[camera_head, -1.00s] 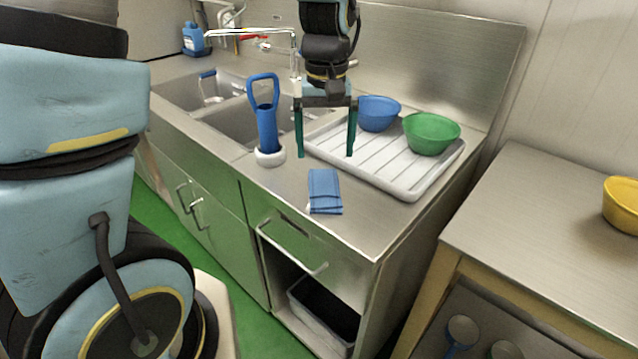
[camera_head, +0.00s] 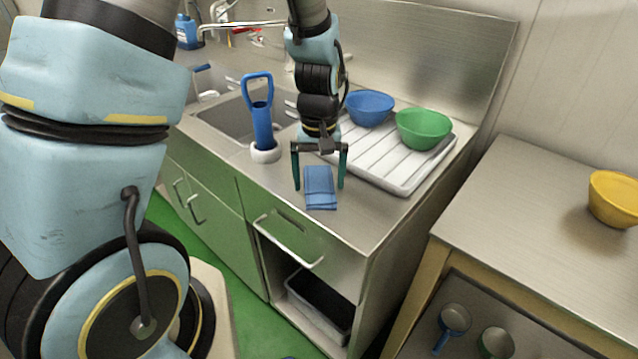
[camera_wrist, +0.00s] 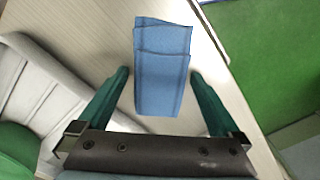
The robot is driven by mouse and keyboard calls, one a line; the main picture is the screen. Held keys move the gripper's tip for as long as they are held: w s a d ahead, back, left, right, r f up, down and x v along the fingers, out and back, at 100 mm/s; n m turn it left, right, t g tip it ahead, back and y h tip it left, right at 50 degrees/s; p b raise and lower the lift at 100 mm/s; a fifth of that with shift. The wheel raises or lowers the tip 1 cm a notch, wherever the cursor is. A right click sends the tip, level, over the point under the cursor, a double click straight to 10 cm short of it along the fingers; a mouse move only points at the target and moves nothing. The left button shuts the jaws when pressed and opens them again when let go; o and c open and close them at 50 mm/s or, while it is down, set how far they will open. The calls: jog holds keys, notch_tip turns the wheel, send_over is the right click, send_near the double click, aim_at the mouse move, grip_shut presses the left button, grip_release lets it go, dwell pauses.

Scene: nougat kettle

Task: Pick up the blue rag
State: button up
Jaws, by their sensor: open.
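The blue rag (camera_head: 319,187) lies folded on the steel counter near its front edge. In the wrist view the rag (camera_wrist: 161,70) lies between the lines of the two fingers, with its far end reaching beyond the fingertips. My gripper (camera_head: 319,186) is open and empty, its two green fingers pointing down on either side of the rag in the head view. The fingers also show in the wrist view (camera_wrist: 159,75), apart from the rag on both sides. I cannot tell how far the fingertips are above the counter.
A blue long-handled tool (camera_head: 262,118) stands in a white holder to the left. A white drainer tray (camera_head: 400,184) with a blue bowl (camera_head: 370,107) and a green bowl (camera_head: 424,128) lies behind right. A sink (camera_head: 222,117) is behind left. The counter's front edge is close to the rag.

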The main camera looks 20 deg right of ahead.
aim_at(319, 181)
jog(key=c, duration=1.3)
notch_tip(319, 181, up, 10)
jog(key=b, duration=0.2)
jog(key=o, duration=0.9)
jog(key=c, duration=0.6)
